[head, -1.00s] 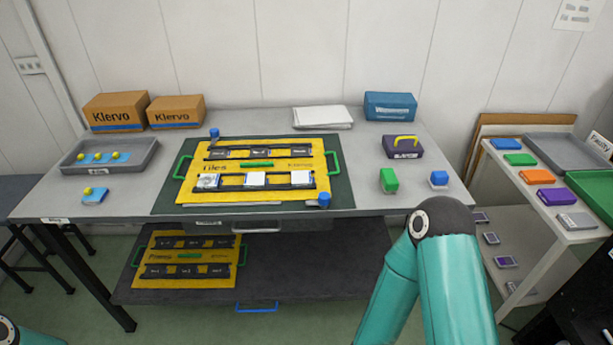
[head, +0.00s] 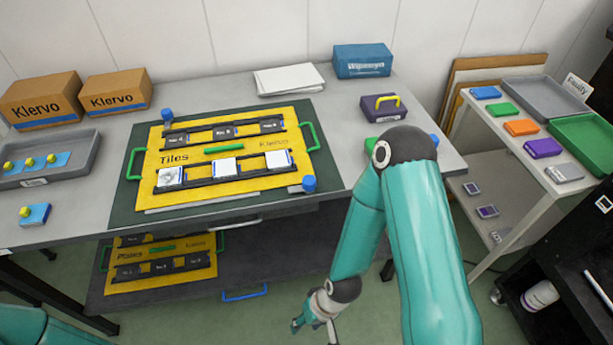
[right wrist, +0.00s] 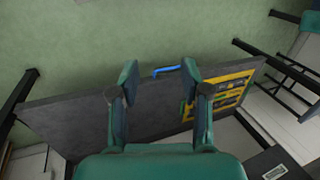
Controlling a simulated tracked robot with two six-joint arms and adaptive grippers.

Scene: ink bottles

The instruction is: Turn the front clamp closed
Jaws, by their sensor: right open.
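The yellow Tiles board (head: 215,146) lies on a dark green mat on the table. The front clamp has a blue knob (head: 308,184) at the board's front right corner; a thin grey bar (head: 203,201) runs along the front edge. Another blue knob (head: 167,115) stands at the back left corner. My right gripper (head: 314,325) hangs below and in front of the table edge, apart from the front clamp. In the right wrist view the gripper (right wrist: 159,68) is open and empty, facing the lower shelf. My left gripper is out of view.
The lower shelf (head: 200,298) carries a yellow Plates board (head: 160,282) and has a blue handle (head: 246,292). A purple box (head: 383,111) with a yellow handle stands right of the board. My right arm partly hides green and blue blocks at the table's right.

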